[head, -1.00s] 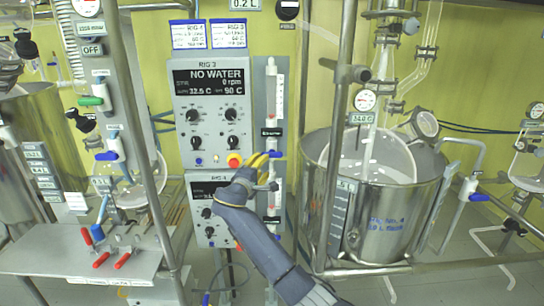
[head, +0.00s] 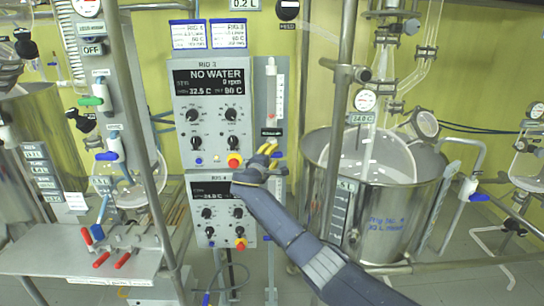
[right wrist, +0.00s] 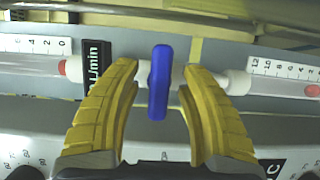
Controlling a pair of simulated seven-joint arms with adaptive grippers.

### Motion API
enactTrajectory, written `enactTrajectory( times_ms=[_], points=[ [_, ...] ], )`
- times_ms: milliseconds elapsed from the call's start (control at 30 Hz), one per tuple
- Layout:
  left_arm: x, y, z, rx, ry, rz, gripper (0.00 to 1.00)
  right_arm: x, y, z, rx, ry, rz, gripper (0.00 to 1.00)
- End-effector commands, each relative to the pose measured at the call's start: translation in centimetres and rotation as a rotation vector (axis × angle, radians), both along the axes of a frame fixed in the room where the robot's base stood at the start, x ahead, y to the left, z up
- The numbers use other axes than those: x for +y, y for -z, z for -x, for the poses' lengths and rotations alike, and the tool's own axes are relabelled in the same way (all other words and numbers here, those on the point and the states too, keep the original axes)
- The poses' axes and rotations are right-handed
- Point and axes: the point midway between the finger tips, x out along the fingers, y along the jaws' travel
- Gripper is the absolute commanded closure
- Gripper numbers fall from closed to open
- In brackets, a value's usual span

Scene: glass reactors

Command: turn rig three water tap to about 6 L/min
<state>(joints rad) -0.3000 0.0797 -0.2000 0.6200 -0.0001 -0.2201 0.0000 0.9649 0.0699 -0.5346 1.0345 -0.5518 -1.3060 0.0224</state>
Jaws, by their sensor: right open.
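My right gripper (head: 268,151) is at the lower part of the rig 3 flowmeter (head: 273,97), right of the rig 3 control box (head: 215,78), which reads NO WATER and 0 rpm. In the right wrist view the gripper (right wrist: 160,72) is open, with one yellow finger on each side of the blue tap handle (right wrist: 158,88). A gap shows between the handle and each finger. The handle stands across the clear flowmeter tube (right wrist: 28,55); a red float (right wrist: 62,67) shows in it. In the head view the tap is mostly hidden by my gripper. My left gripper is not in view.
A rig 4 control box (head: 222,226) hangs below the rig 3 box. A steel vessel (head: 385,225) and a metal upright post (head: 338,130) stand close to the right of my gripper. A shelf with red-handled taps (head: 75,262) is at the left.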

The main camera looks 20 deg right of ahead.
Motion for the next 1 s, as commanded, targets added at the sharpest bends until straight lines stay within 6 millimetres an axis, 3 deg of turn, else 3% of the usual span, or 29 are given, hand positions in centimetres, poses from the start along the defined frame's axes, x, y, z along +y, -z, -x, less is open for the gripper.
enactTrajectory(
  times_ms=[200,567,1000],
  points=[
    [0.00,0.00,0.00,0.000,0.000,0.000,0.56,-0.01,-0.01,0.01,0.000,0.000,0.000,0.58],
    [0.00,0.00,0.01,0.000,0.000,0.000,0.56,0.00,0.00,0.02,0.000,0.000,0.000,1.00],
    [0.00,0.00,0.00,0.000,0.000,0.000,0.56,-0.06,0.03,0.03,0.009,0.002,0.033,1.00]
  ],
)
